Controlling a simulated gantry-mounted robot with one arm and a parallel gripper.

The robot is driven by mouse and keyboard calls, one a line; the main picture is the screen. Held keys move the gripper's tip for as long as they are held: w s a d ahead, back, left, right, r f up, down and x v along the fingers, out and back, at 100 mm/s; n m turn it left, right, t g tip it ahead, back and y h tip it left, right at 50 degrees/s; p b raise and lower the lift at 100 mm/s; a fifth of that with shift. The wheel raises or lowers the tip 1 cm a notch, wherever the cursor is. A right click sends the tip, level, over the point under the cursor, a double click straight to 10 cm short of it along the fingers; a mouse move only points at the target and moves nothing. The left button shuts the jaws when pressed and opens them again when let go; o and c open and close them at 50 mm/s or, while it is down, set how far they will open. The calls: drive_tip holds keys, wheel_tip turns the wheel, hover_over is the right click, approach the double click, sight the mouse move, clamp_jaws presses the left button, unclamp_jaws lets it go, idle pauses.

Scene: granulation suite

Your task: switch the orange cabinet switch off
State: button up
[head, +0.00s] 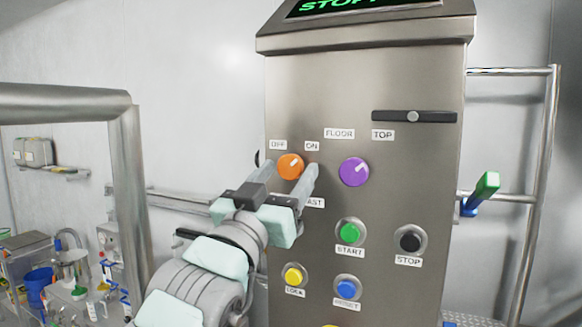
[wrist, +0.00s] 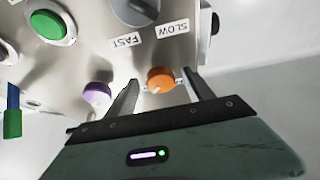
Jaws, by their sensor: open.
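The orange switch (head: 290,167) is a round knob on the steel cabinet front (head: 400,190). Its white mark points up and right, toward the ON label (head: 312,146); the OFF label (head: 278,145) is at its upper left. My gripper (head: 286,168) is open, with one finger on each side of the knob. In the wrist view the orange switch (wrist: 160,80) sits between the two fingertips of my gripper (wrist: 162,84). I cannot tell whether either finger touches it.
A purple knob (head: 354,172) is close to the right finger. Green (head: 349,232), black (head: 410,240), yellow (head: 293,275) and blue (head: 346,288) buttons sit lower. A grey SLOW/FAST knob (wrist: 138,8) shows in the wrist view. A metal rail (head: 60,101) stands at left.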

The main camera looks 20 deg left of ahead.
drive_tip(key=shift+s, duration=0.1)
drive_tip(key=shift+c, duration=0.5)
clamp_jaws()
